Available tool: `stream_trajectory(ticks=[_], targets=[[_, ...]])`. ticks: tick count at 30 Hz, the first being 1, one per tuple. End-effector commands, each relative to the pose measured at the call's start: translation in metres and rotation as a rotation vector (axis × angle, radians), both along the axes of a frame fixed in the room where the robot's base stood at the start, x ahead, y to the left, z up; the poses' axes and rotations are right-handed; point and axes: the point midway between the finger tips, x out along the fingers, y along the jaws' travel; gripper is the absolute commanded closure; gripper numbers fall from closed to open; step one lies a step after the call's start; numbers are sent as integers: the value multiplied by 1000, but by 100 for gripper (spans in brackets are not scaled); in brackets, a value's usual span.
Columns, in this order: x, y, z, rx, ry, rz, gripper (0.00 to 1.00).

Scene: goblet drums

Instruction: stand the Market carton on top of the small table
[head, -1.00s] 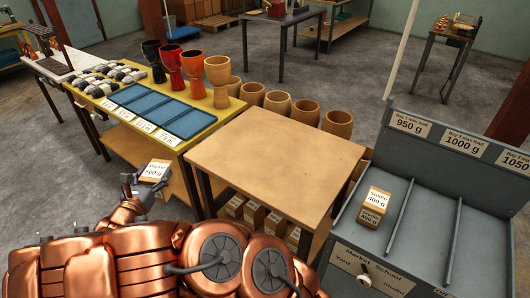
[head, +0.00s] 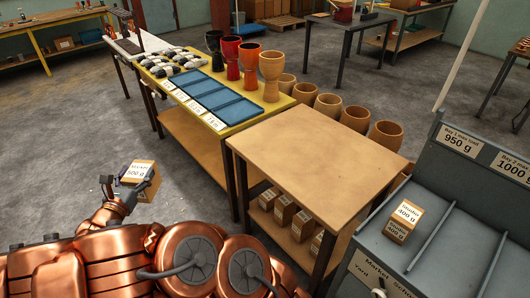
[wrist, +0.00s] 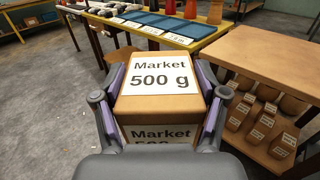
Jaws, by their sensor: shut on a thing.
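The Market carton (head: 146,180) is a brown box with a white label reading "Market 500 g". My gripper (head: 118,192) is shut on it and holds it in the air, left of the small table. In the wrist view the carton (wrist: 157,100) sits upright between the two fingers of my gripper (wrist: 160,108), label facing up and toward me. The small table (head: 310,155) has a bare wooden top and dark legs, and stands to the right of my gripper. Its edge also shows at the right of the wrist view (wrist: 270,55).
Labelled cartons (head: 284,210) stand on the small table's lower shelf. A yellow table (head: 218,118) with blue trays and goblet drums (head: 271,72) adjoins it behind. Open floor lies left.

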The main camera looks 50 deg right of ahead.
Motion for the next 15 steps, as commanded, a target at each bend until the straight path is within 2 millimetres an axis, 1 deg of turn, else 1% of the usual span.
stream_trajectory(ticks=[1,2,3,5,6,8,9,11,12,14,15], targets=[[-5,-26,-6,-3,-2,-40,88],[-8,-39,-7,-3,-1,-60,88],[-13,-57,-8,-3,-1,-87,88],[-21,-83,-9,-6,-2,-129,88],[-27,-101,-9,-8,-2,-157,88],[-38,-126,-10,-11,-1,-199,88],[-45,-143,-12,-11,0,-226,88],[-58,-167,-14,-10,1,-267,88],[-66,-183,-15,-9,2,-294,88],[-81,-206,-16,-9,2,-336,88],[-91,-221,-17,-10,1,-365,88]])
